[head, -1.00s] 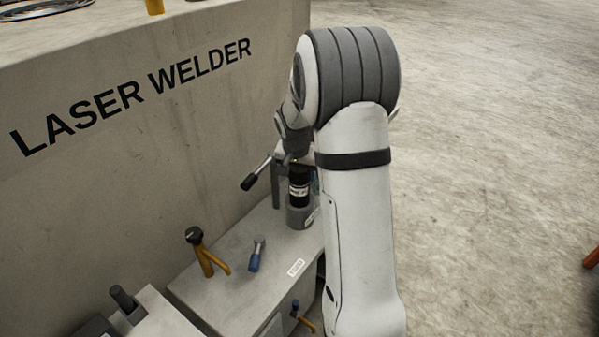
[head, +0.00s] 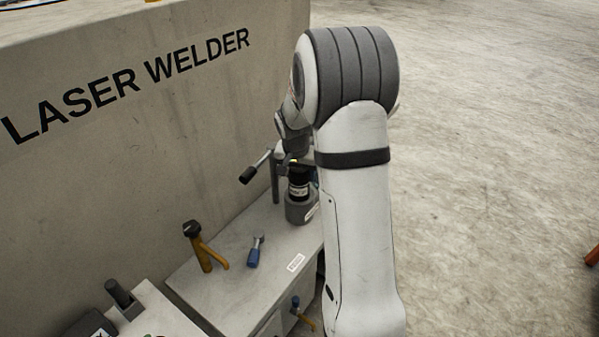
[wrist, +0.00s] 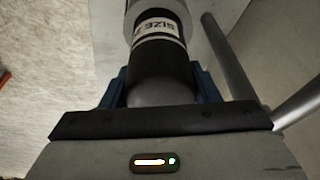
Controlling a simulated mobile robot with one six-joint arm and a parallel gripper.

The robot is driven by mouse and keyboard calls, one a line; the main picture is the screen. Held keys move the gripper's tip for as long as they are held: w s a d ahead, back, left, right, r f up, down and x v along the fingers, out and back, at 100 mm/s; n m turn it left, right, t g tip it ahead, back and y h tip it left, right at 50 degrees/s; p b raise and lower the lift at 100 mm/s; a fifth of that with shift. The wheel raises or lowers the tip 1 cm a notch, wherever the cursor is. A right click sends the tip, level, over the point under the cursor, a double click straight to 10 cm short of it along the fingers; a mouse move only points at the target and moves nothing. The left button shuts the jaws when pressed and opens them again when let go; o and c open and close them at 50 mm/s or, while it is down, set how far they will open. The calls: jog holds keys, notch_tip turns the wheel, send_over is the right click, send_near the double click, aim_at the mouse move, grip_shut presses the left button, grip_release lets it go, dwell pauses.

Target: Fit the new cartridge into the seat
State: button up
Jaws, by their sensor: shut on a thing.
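The new cartridge (head: 298,181), a black cylinder with a white label band, stands upright in the grey round seat (head: 300,211) on the low bench. Its lower end is hidden inside the seat's rim; I cannot tell how deep it sits. The wrist view shows the cartridge (wrist: 160,62) with its "SIZE" label and the rim beyond. My gripper (wrist: 158,90) is shut on the cartridge's upper end, with blue fingers on either side. In the head view the gripper is mostly hidden by my arm.
A grey post with a black-handled lever (head: 254,167) stands just left of the seat. A yellow-handled clamp (head: 203,248) and a blue-handled tool (head: 255,252) are on the bench (head: 235,290). The laser welder's wall (head: 150,170) rises behind.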

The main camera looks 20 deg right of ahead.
jog(key=shift+f, duration=0.15)
jog(key=o, duration=1.7)
jog(key=shift+o, duration=0.2)
jog(key=v, duration=0.8)
jog(key=shift+f, duration=0.15)
